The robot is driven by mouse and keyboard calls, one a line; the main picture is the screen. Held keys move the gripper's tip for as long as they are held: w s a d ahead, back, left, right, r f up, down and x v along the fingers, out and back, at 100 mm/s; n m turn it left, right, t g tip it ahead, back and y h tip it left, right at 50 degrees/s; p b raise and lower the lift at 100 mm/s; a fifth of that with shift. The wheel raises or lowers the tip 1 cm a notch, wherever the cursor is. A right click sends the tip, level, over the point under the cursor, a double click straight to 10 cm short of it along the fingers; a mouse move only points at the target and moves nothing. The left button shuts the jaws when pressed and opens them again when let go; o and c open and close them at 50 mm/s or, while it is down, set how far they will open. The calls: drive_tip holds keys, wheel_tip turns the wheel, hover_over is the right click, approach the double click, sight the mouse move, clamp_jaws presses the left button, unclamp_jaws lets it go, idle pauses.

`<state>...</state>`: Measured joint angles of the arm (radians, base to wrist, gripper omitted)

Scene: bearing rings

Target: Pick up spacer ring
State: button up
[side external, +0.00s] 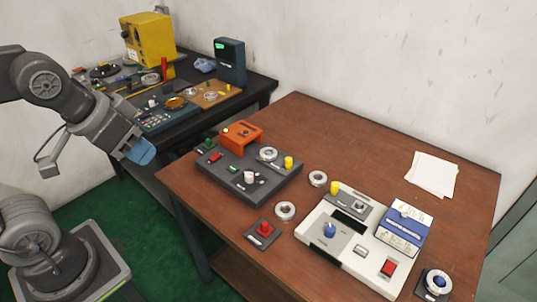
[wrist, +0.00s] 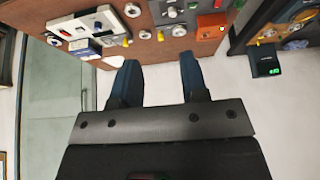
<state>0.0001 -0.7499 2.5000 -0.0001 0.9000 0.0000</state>
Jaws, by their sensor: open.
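Two loose metal rings lie on the brown table: one ring (side external: 285,211) near the red-button plate, and another ring (side external: 318,178) farther back. A third ring (side external: 268,154) sits on the dark grey panel (side external: 228,183). I cannot tell which is the spacer ring. My gripper (side external: 140,150) is raised well to the left of the table, away from all rings. In the wrist view my gripper (wrist: 157,60) has its two dark blue fingers spread with nothing between them. Small rings also show at the top of that view, one ring (wrist: 132,10) beside the pale panel.
A white panel (side external: 312,232) with knobs and a blue-and-white box (side external: 404,228) stand at the right. An orange block (side external: 242,134) stands on the left. Papers (side external: 432,174) lie at the back right. A dark bench (side external: 262,88) with a yellow machine (side external: 150,38) stands behind.

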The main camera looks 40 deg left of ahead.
drive_tip(key=o, duration=0.9)
drive_tip(key=n+g+y, duration=0.2)
drive_tip(key=n+y, duration=0.1)
drive_tip(key=n, duration=0.6)
hover_over(268, 153)
drive_tip(key=s+d, duration=0.2)
wheel_tip(268, 153, down, 22)
drive_tip(key=shift+r, duration=0.1)
drive_tip(key=shift+x, duration=2.9)
